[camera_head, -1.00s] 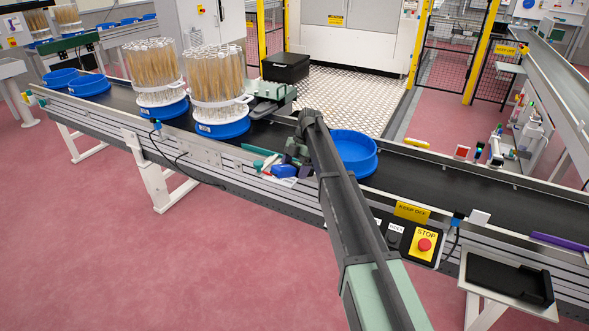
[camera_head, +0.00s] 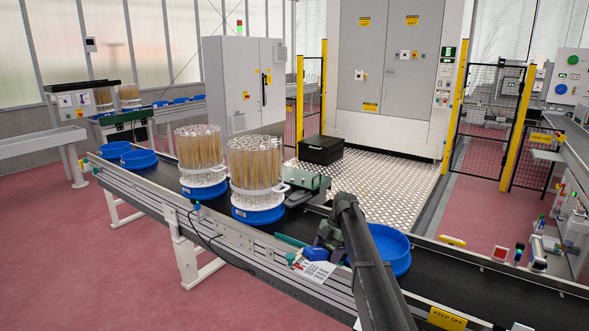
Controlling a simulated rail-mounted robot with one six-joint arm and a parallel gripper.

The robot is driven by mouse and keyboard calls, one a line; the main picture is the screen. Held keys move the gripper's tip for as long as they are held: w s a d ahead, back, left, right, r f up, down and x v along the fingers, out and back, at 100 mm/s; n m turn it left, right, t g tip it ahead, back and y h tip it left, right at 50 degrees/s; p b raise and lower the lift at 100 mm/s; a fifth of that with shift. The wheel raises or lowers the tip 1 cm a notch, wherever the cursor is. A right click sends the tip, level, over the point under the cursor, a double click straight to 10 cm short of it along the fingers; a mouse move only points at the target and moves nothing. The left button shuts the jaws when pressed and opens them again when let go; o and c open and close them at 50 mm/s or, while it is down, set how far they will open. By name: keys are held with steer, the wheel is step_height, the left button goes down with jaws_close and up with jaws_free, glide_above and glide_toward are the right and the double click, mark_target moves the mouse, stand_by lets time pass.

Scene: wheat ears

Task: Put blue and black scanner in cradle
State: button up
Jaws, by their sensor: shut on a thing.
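My gripper (camera_head: 325,240) is at the conveyor's front rail, partly hidden behind my own dark arm link. It is shut on a small blue thing (camera_head: 315,254), which I take to be the blue and black scanner. Its black part cannot be told apart from the dark gripper. A white label sheet shows just below it. I cannot make out a cradle in the present view.
A blue round tub (camera_head: 393,262) stands on the belt just right of my arm. Racks of wheat ears (camera_head: 256,165) stand on blue bases to the left. A green-grey device (camera_head: 306,184) is behind the rail. A yellow KEEP OFF sign (camera_head: 447,319) is at the lower right.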

mark_target(315, 253)
steer(key=s+a+r+p, duration=0.1)
steer(key=s+r+p, duration=0.1)
steer(key=s+a+r+p, duration=0.2)
steer(key=r+p, duration=0.1)
steer(key=s+a+r+p, duration=0.1)
steer(key=s+r+p, duration=0.1)
steer(key=r, duration=0.1)
steer(key=shift+s+a+p, duration=0.25)
steer(key=shift+a+p, duration=0.05)
steer(key=shift+p, duration=0.05)
steer(key=shift+f, duration=0.15)
steer(key=shift+d, duration=0.1)
stand_by(0.8)
